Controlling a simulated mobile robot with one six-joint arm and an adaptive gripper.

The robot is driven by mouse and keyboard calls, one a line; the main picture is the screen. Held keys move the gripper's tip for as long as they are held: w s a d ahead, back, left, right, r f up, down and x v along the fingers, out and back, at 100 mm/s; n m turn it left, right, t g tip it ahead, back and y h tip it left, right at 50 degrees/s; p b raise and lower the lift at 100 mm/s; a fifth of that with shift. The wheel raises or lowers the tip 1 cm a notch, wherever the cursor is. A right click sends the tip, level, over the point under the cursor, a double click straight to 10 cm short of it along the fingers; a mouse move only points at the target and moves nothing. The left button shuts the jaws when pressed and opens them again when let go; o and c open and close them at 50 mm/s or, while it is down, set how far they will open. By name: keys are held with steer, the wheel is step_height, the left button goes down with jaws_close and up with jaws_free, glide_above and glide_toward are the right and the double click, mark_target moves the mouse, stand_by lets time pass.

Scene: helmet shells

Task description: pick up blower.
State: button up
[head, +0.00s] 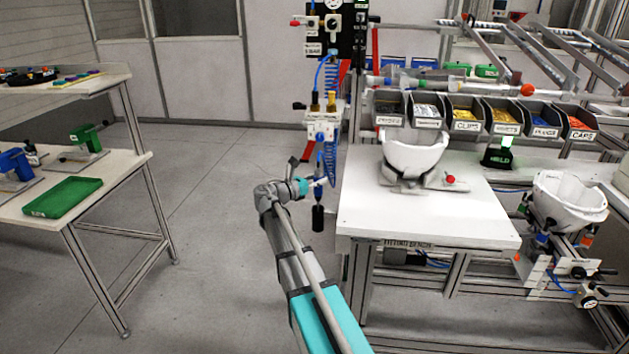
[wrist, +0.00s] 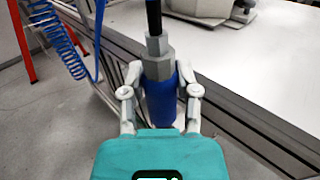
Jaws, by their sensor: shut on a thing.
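The blower has a blue body (wrist: 160,104), a grey hex collar and a thin black tube running up out of the wrist view. My gripper (wrist: 160,82) is shut around it, one finger on each side. In the head view my gripper (head: 314,184) is at the blower (head: 318,218), left of the white workbench. There the blower hangs upright below a blue coiled hose, its dark lower end showing under my fingers. My gripper covers part of its middle.
The workbench (head: 420,225) with a white helmet shell (head: 414,154) stands close on the right. A valve panel (head: 322,125) and the coiled hose (head: 329,162) are just above. Open floor lies left, before a table with a green tray (head: 62,198).

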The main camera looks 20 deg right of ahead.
mark_target(318, 164)
steer(key=shift+r+p, duration=2.4)
steer(key=shift+r, duration=0.55)
step_height(318, 164, up, 21)
steer(key=p, duration=2.1)
steer(key=shift+r+p, duration=0.15)
steer(key=shift+p, duration=0.15)
steer(key=shift+s, duration=0.1)
